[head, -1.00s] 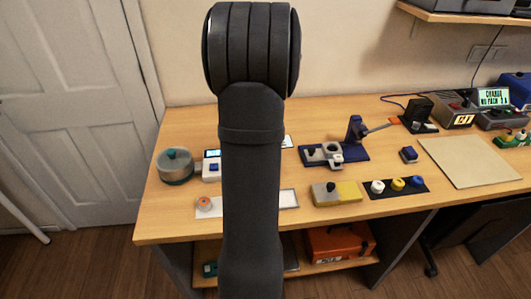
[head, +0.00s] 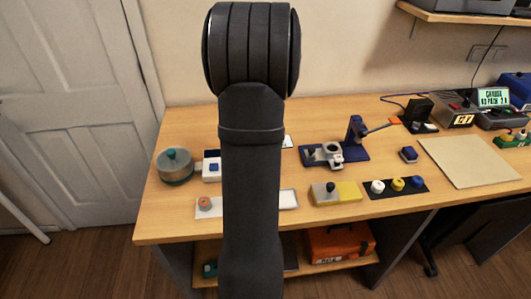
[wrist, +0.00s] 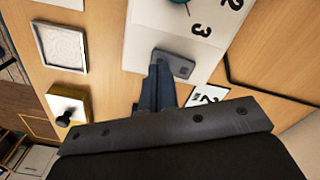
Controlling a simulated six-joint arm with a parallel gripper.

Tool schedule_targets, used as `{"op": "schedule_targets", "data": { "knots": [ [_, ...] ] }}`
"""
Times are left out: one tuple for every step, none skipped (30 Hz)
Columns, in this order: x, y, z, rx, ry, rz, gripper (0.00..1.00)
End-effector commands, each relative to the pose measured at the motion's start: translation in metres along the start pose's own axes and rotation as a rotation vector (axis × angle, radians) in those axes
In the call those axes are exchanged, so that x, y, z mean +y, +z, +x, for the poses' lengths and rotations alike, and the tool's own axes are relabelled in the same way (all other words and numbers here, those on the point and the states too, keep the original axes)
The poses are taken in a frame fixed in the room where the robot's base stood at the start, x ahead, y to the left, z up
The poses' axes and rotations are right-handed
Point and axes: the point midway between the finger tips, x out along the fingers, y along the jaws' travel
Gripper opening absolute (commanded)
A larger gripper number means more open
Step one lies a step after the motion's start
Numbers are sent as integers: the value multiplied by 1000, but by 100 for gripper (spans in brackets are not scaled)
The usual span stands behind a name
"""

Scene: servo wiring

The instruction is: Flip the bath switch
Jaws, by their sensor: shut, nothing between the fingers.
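In the wrist view my gripper (wrist: 160,72) is shut and empty. Its dark fingertips are at a small grey plate (wrist: 178,64) on the edge of a white panel (wrist: 160,25). Touch cannot be told. The panel bears black numerals and a teal knob, partly cut off by the top edge. I cannot tell for certain which part is the bath switch. A round pot with a teal lid (head: 175,167) stands at the bench's left, beside a white box with a blue button (head: 212,167).
A yellow-grey block with a black knob (head: 335,193) and a dark strip with coloured knobs (head: 397,188) lie right of my arm. A blue stand (head: 353,150) is behind them. A white card with a numeral (wrist: 208,96) lies close to my fingers.

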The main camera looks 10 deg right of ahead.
Motion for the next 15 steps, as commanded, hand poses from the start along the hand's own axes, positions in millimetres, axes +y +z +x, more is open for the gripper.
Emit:
{"op": "schedule_targets", "data": {
  "knots": [
    [0, 0, -5, 1, -1, 0, 0],
    [0, 0, -7, 1, -1, 0, 0],
    [0, 0, -11, 1, -2, 0, 0],
    [0, 0, -13, 2, -2, 0, 0],
    [0, 0, -16, 2, -2, 0, 0],
    [0, 0, -19, 1, -2, 0, 0],
    [0, 0, -21, 1, -2, 0, 0],
    [0, 0, -24, 2, -2, 0, 0],
    [0, 0, -27, 2, -2, 0, 0],
    [0, 0, -29, 1, -2, 0, 0],
    [0, 0, -32, 1, -1, 0, 0],
    [0, 0, -35, 1, -1, 0, 0],
    [0, 0, -38, 1, -2, 0, 0],
    [0, 0, -40, 2, -2, 0, 0],
    [0, 0, -43, 1, -2, 0, 0]
  ]
}}
